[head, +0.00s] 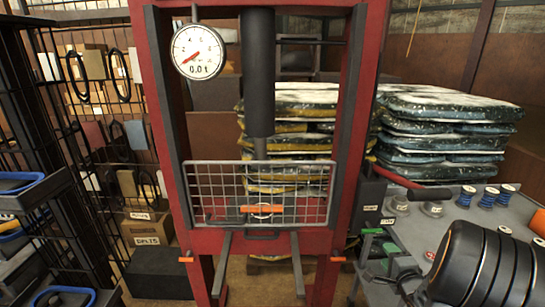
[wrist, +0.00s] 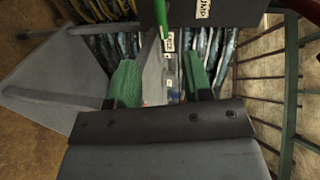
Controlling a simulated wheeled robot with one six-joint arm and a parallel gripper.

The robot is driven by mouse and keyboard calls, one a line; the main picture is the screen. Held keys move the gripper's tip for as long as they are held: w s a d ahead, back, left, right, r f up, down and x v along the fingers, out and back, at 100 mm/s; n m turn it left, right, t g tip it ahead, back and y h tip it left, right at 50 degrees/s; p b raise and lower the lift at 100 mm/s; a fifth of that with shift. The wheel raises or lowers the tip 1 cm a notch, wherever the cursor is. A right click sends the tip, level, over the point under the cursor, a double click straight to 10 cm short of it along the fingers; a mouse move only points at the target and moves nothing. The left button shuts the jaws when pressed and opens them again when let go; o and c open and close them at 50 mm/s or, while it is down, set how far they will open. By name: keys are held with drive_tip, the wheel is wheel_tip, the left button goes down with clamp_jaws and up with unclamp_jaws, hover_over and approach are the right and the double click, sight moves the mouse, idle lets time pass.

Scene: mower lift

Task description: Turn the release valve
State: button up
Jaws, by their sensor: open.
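A red press frame (head: 160,110) stands in the middle of the head view, with a round dial (head: 198,51) reading 0.0 t. A dark box (head: 367,205) with small white labels sits at its right post; a dark labelled box also shows at the top of the wrist view (wrist: 215,18). I cannot clearly make out the release valve. A thin green piece (wrist: 163,22) in the wrist view may be its lever. My gripper (wrist: 160,78) is open, its two green fingers apart on either side of a grey edge. In the head view my gripper (head: 382,241) is beside the box, small and partly hidden.
A red lever (head: 398,178) with a dark grip slopes over the grey bench (head: 445,225), which carries several spools (head: 490,196). A wire guard (head: 262,190) covers the press's lower opening. Stacked bags (head: 445,130) stand behind. Shelving (head: 40,100) stands at left.

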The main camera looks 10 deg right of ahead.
drive_tip(key=s+d+f+n+g+h, duration=0.3)
drive_tip(key=s+d+f+n+g, duration=0.15)
drive_tip(key=s+f+g, duration=0.2)
drive_tip(key=s+a+r+n+g, duration=0.1)
drive_tip(key=s+a+n+g, duration=0.1)
drive_tip(key=a+n+g, duration=0.25)
drive_tip(key=s+a+r+n+y, duration=0.1)
drive_tip(key=a+r+n, duration=0.2)
drive_tip(key=a, duration=0.5)
drive_tip(key=s+a+r+n+y+p, duration=0.1)
drive_tip(key=a+r+n+y, duration=0.1)
drive_tip(key=a+r, duration=0.4)
drive_tip(key=s+a+r+n+y+p, duration=0.1)
drive_tip(key=a+r+n, duration=0.4)
drive_tip(key=a, duration=0.6)
drive_tip(key=shift+s+r+g+y, duration=0.25)
drive_tip(key=shift+g+y, duration=0.15)
drive_tip(key=shift+y, duration=0.3)
